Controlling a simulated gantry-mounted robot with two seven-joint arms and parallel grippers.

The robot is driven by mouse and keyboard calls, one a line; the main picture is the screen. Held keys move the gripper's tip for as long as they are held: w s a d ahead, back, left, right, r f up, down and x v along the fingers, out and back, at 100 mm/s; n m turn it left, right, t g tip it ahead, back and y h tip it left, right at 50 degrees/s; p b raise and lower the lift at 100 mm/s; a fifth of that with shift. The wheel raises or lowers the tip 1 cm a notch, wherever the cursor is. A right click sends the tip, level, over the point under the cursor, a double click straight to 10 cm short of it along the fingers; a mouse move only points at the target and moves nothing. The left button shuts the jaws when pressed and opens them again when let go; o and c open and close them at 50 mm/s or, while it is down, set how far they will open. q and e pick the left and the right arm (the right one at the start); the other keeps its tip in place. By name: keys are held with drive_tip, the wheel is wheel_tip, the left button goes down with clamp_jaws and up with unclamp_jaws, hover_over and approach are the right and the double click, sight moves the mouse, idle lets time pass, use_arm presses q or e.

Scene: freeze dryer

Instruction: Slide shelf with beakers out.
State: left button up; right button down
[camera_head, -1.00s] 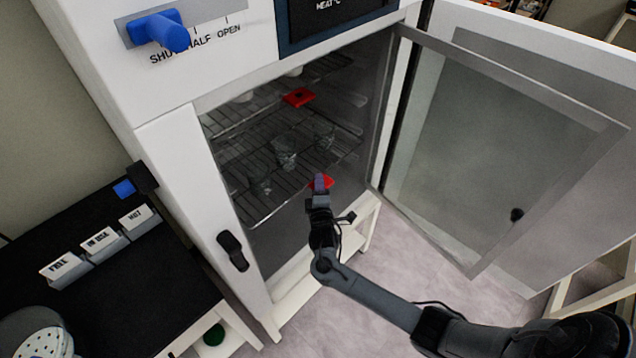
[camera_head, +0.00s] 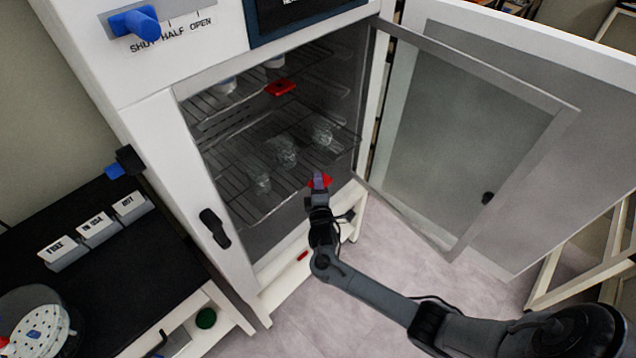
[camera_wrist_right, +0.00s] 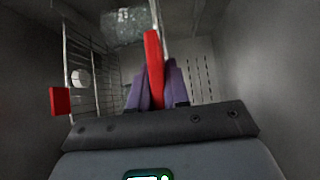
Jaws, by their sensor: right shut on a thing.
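The wire shelf with beakers (camera_head: 222,183) is the lower shelf in the open freeze dryer (camera_head: 145,135), and its front part sticks out of the opening. Three clear glass beakers (camera_head: 286,151) stand upright on it in a slanting row. My right gripper (camera_head: 319,183) is at the shelf's front edge, shut on its red handle (camera_head: 326,181). In the right wrist view the purple fingertips (camera_wrist_right: 158,88) close around the red handle (camera_wrist_right: 154,68), with glass visible above. My left gripper is not in view.
The glazed door (camera_head: 480,140) stands wide open on the right. A black-topped table (camera_head: 130,265) with labelled cards (camera_head: 96,228) is at left. The floor in front is clear.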

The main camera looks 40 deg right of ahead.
drive_tip(key=c, duration=1)
unclamp_jaws()
drive_tip(key=shift+s+a, duration=0.1)
drive_tip(key=shift+p+v, duration=0.9)
drive_tip(key=shift+v, duration=4.4)
